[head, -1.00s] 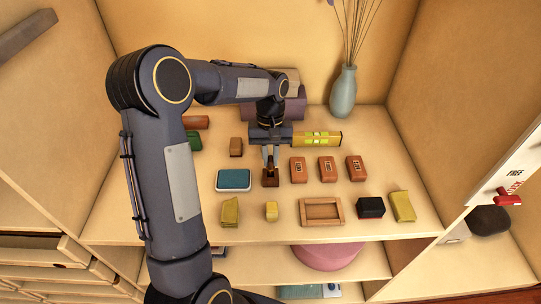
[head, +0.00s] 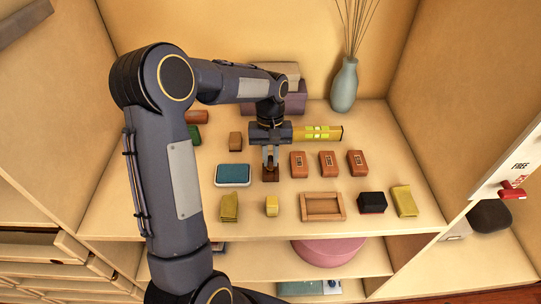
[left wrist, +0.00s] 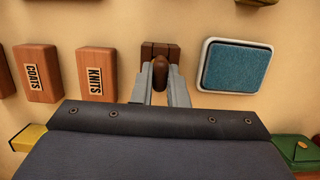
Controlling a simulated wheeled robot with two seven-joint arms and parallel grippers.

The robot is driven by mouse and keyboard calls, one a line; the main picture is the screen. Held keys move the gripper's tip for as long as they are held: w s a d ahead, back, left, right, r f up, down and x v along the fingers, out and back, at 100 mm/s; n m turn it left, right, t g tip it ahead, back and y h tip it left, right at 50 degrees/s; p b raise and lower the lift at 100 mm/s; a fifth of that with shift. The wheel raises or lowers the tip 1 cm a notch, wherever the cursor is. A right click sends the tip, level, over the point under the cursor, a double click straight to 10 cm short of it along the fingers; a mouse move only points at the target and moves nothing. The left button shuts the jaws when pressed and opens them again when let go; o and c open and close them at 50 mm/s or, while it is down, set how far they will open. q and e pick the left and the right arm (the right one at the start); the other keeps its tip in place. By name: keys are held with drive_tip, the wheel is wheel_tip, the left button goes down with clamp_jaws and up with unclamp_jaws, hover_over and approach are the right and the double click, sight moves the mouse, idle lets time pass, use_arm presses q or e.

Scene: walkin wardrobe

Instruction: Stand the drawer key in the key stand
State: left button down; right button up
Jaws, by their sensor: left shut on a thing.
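My left gripper (head: 270,161) is in the middle of the shelf, pointing down, with its two fingers shut on a small dark brown rounded piece, which I take to be the head of the drawer key. The key head (left wrist: 160,72) shows between the fingertips in the left wrist view. A small dark brown grooved block, apparently the key stand (head: 270,174), sits directly at the fingertips; it also shows in the left wrist view (left wrist: 167,49). The key's lower part is hidden, so I cannot tell whether it is in the stand. My right gripper is not in view.
A blue pad in a white tray (head: 233,174) lies left of the stand. Several brown labelled blocks (head: 298,164) stand close on its right. A yellow level (head: 318,132) lies behind. A vase (head: 344,85) stands at the back.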

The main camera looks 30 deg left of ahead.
use_arm(q)
drive_tip(key=shift+f, duration=0.15)
drive_tip(key=c, duration=1.4)
unclamp_jaws()
drive_tip(key=shift+o, duration=0.2)
drive_tip(key=v, duration=0.8)
drive_tip(key=shift+b, duration=0.35)
drive_tip(key=shift+s, duration=0.1)
